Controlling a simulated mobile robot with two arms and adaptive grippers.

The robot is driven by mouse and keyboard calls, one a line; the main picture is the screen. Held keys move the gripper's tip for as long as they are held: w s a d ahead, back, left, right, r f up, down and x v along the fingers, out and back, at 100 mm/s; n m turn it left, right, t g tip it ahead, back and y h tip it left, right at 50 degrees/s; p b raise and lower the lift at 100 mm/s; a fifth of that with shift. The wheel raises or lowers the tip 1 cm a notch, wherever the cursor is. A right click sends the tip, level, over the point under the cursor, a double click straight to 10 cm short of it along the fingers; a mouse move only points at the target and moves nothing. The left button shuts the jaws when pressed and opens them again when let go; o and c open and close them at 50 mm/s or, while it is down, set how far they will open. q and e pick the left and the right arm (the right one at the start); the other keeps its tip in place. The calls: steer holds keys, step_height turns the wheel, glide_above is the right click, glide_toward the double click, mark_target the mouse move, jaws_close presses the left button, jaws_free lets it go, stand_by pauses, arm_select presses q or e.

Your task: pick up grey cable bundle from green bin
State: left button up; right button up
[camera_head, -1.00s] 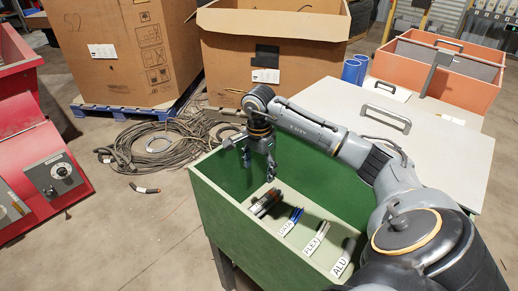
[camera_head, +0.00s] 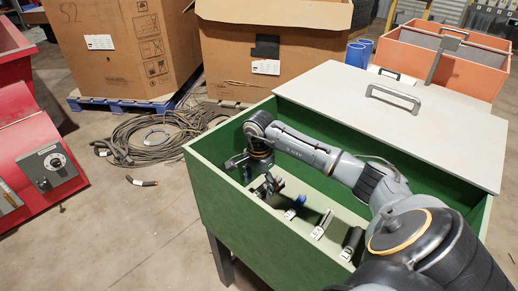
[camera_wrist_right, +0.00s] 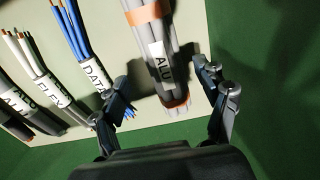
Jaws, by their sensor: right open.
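The grey cable bundle (camera_wrist_right: 149,30) lies on the pale floor of the green bin (camera_head: 228,208). It has orange bands and a white ALU label. My right gripper (camera_head: 264,183) is down inside the bin at its left end, over the bundle. In the right wrist view the right gripper (camera_wrist_right: 165,88) is open, its fingers on either side of the bundle's near end. I cannot tell whether they touch it. The left finger partly covers the blue bundle's end. My left gripper is not in view.
A blue bundle labelled DATA (camera_wrist_right: 74,34), a white bundle (camera_wrist_right: 31,56) and a black bundle (camera_wrist_right: 15,98) lie beside the grey one. The bin walls stand close around my right gripper. A grey lid (camera_head: 400,125) with a handle covers the bin's far side.

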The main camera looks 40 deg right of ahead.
mark_target(259, 191)
steer(key=f, duration=0.2)
steer(key=f+b, duration=0.1)
steer(key=f, duration=0.2)
steer(key=shift+w+d+f, duration=0.15)
steer(key=shift+w+d, duration=0.05)
steer(key=shift+c, duration=0.2)
jaws_close()
